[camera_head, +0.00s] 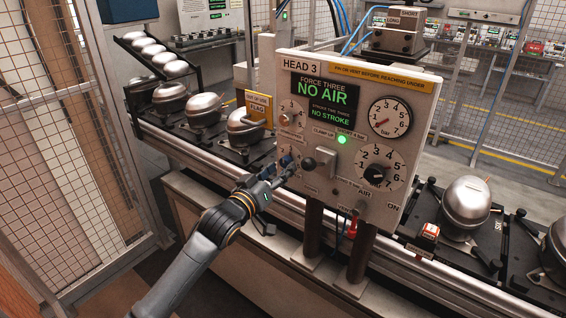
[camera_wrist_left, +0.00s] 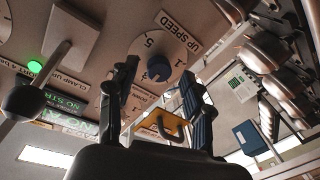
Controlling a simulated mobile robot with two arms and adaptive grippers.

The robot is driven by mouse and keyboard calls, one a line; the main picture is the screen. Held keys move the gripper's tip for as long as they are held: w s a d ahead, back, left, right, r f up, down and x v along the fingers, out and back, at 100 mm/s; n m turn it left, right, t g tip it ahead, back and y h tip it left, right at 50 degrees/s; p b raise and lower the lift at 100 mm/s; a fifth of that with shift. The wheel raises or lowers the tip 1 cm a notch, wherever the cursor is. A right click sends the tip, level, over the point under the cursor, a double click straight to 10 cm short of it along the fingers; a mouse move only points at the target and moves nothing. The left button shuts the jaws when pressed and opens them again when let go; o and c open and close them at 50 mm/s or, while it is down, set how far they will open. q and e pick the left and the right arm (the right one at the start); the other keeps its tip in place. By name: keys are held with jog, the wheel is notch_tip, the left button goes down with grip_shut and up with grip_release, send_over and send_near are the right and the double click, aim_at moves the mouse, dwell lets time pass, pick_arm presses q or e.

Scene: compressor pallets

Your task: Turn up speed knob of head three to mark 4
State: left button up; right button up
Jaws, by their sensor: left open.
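The head three panel (camera_head: 318,85) stands upright with a sign reading HEAD 3 and a screen reading NO AIR. The up speed knob (camera_wrist_left: 158,67) is blue, on a round white dial (camera_wrist_left: 150,42) with an UP SPEED label (camera_wrist_left: 180,30), upside down in the left wrist view. A 5 is legible on the dial; the knob's setting is not. My left gripper (camera_wrist_left: 159,78) is open; its fingertips appear on either side of the knob, contact unclear. In the head view the left gripper (camera_head: 284,172) is at the panel's lower left and partly covers that dial. My right gripper is not seen.
A grey lever (camera_head: 320,162) with a dark ball, also in the wrist view (camera_wrist_left: 25,100), sits right beside the gripper. A green lamp (camera_head: 341,140) glows above it. Two round dials (camera_head: 390,117) are at the panel's right. Compressors (camera_head: 464,207) on pallets line the conveyor.

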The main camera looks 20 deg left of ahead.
pick_arm(q)
jog(key=shift+x, duration=1.2)
grip_shut()
jog(key=m, duration=0.6)
jog(key=shift+a+m+t, duration=0.2)
jog(key=shift+m+t, duration=0.1)
jog(key=shift+m, duration=0.1)
jog(key=m+h, duration=0.1)
jog(key=m, duration=0.4)
jog(key=shift+m, duration=0.4)
